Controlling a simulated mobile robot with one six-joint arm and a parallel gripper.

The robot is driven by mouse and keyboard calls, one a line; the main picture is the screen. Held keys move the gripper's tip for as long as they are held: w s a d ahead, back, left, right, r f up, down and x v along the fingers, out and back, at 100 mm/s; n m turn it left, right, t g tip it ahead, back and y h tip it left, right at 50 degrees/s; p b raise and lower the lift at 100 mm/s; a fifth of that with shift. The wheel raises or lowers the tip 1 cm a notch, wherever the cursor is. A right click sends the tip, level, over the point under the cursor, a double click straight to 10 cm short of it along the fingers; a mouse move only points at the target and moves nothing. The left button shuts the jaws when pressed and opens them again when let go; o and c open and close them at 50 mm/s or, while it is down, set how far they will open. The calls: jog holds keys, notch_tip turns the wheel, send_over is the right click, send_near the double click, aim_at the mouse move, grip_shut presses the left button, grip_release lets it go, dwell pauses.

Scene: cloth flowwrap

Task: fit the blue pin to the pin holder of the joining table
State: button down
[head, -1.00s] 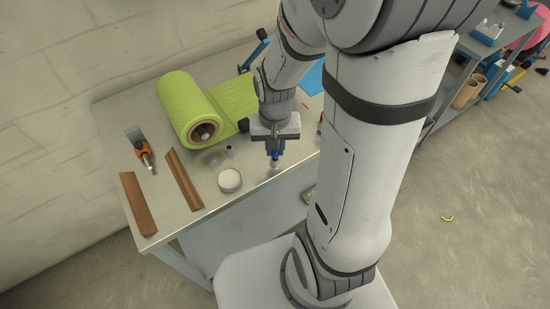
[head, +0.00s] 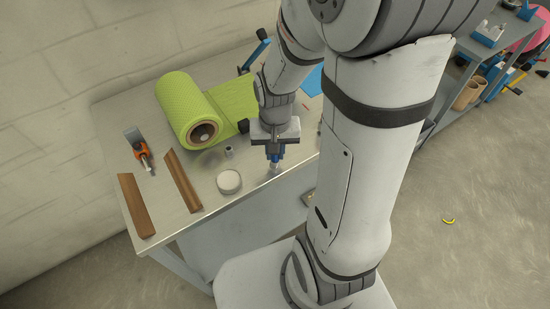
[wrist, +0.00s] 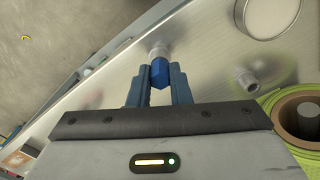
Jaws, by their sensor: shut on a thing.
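My gripper (head: 275,152) is pointed down over the front edge of the joining table (head: 210,212). It is shut on the blue pin (wrist: 160,73), which sits between its two blue fingers in the wrist view. Just beyond the blue part is a round grey metal piece (wrist: 158,49), also seen under the fingertips in the head view (head: 277,169). I cannot tell whether this is the pin's end or part of a holder, or whether it touches the table. A small upright grey cylinder (head: 229,151) stands on the table to the left; the wrist view shows it at right (wrist: 247,80).
A round pale tin (head: 229,182) stands left of my gripper. A green roll (head: 189,112) lies behind it. Two wooden strips (head: 183,180) and an orange-handled tool (head: 139,149) lie farther left. A shelf (head: 485,55) stands at the right.

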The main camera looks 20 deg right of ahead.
jog(key=shift+f, duration=0.1)
jog(key=c, duration=1.3)
grip_release()
jog(key=shift+o, duration=0.2)
jog(key=shift+r, duration=3.95)
jog(key=shift+r, duration=0.3)
jog(key=s+a+r+n+t, duration=0.1)
jog(key=s+r+n+t, duration=0.1)
jog(key=s+r, duration=0.4)
jog(key=shift+s+a+r+n+t, duration=0.2)
jog(key=shift+r+n+t, duration=0.2)
jog(key=shift+r+n, duration=0.25)
